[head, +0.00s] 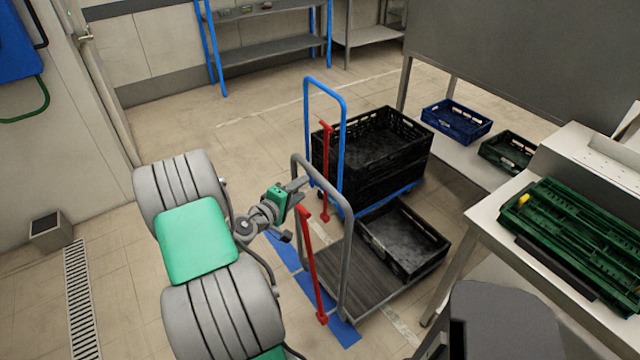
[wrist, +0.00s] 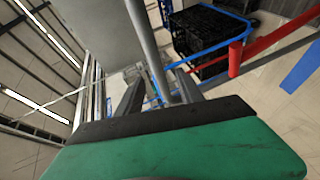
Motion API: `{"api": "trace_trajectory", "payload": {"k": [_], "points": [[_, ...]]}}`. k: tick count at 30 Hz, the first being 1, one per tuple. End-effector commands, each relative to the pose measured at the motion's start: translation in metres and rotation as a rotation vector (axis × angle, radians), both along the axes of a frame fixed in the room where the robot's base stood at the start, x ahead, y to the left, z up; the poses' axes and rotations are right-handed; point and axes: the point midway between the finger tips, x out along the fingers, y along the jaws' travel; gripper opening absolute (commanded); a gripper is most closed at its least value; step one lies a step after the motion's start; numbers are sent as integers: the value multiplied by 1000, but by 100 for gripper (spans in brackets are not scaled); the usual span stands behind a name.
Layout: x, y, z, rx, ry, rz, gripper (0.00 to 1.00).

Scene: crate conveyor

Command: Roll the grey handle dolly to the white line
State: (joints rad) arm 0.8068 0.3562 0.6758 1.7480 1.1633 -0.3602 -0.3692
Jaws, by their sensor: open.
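The grey handle dolly has a dark flat deck (head: 362,275) and a grey tube handle (head: 348,245) at its left end. A black crate (head: 432,235) lies on the deck. My gripper (head: 301,190) is at the upper left bend of the handle. In the wrist view, its two fingers (wrist: 160,90) are apart, and the grey tube (wrist: 148,45) passes between them; I cannot tell if they touch it. A thin white line (head: 265,108) crosses the floor farther back. Another pale strip (head: 400,325) on the floor runs partly under the dolly.
A blue-handled dolly (head: 343,120) with stacked black crates (head: 415,165) stands just behind. Two red bars (head: 313,270) (head: 325,170) stand by the handles. Blue tape (head: 340,328) marks the floor. A table (head: 475,225) with green crates is at right. Floor behind left is clear.

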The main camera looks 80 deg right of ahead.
Motion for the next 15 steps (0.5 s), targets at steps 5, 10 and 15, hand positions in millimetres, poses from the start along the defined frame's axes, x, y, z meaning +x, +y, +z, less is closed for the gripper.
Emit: {"api": "trace_trajectory", "payload": {"k": [5, 10, 15], "points": [[-19, -18, -4, -27, 64, -1, 44], [-29, -48, -9, -27, 61, -3, 44], [-37, -73, -14, -26, 60, 0, 44]]}}
